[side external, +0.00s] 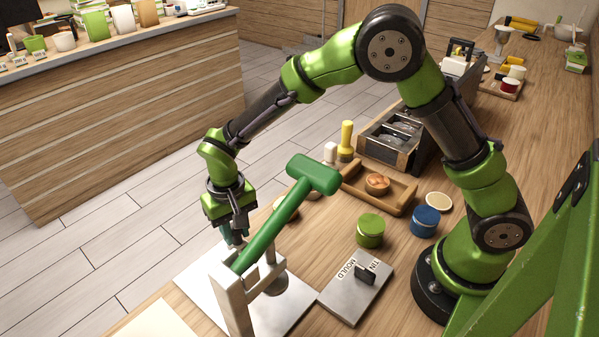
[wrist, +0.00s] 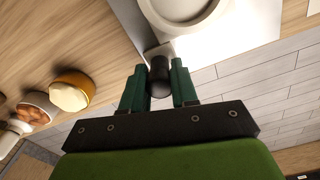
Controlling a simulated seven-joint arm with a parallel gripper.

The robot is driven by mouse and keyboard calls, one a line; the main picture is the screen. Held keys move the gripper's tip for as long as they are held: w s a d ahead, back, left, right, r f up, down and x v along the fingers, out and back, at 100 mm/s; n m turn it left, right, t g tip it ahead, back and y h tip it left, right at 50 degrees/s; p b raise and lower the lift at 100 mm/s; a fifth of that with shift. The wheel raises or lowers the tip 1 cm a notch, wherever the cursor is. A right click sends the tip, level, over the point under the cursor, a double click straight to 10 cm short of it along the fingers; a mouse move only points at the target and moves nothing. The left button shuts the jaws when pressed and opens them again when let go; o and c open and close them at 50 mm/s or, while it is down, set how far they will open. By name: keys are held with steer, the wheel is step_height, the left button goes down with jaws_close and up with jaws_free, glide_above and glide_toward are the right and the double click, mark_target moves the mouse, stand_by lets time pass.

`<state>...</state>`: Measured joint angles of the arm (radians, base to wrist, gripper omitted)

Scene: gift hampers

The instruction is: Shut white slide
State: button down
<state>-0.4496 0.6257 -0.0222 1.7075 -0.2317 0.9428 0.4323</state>
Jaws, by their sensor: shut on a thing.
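My gripper (side external: 235,236) is low behind the green-handled press (side external: 284,222), over the far left part of its white base plate (side external: 300,298). In the wrist view, my gripper (wrist: 159,72) has its green fingers on both sides of a dark round knob (wrist: 160,78) and is shut on it. The knob joins a pale bracket beside a round pale part (wrist: 183,8) on a white surface (wrist: 245,28). Which piece is the white slide is not clear. In the side external view, the fingers and lever hide the knob.
A grey mould tin (side external: 352,290) with a dark handle lies right of the press. A green jar (side external: 370,231), a blue jar (side external: 424,222) and a wooden tray (side external: 404,198) with a bowl stand behind. The table's left edge is close to my gripper, with floor beyond.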

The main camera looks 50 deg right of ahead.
steer(key=s, duration=0.4)
steer(key=shift+s, duration=0.35)
steer(key=c, duration=0.9)
jaws_free()
steer(key=shift+o, duration=0.2)
steer(key=shift+w, duration=0.15)
steer(key=w, duration=0.5)
step_height(320, 180, up, 16)
steer(key=s+d+r+m+t, duration=0.2)
steer(key=s+d+m, duration=0.1)
steer(key=s+d, duration=0.5)
steer(key=s+d+r+m+t+y, duration=0.1)
steer(key=s+d+r+m+t, duration=0.1)
steer(key=s+d, duration=0.5)
steer(key=d+m+t, duration=0.1)
steer(key=d+m, duration=0.1)
steer(key=d, duration=0.2)
steer(key=shift+s+t, duration=0.3)
steer(key=shift+s, duration=0.05)
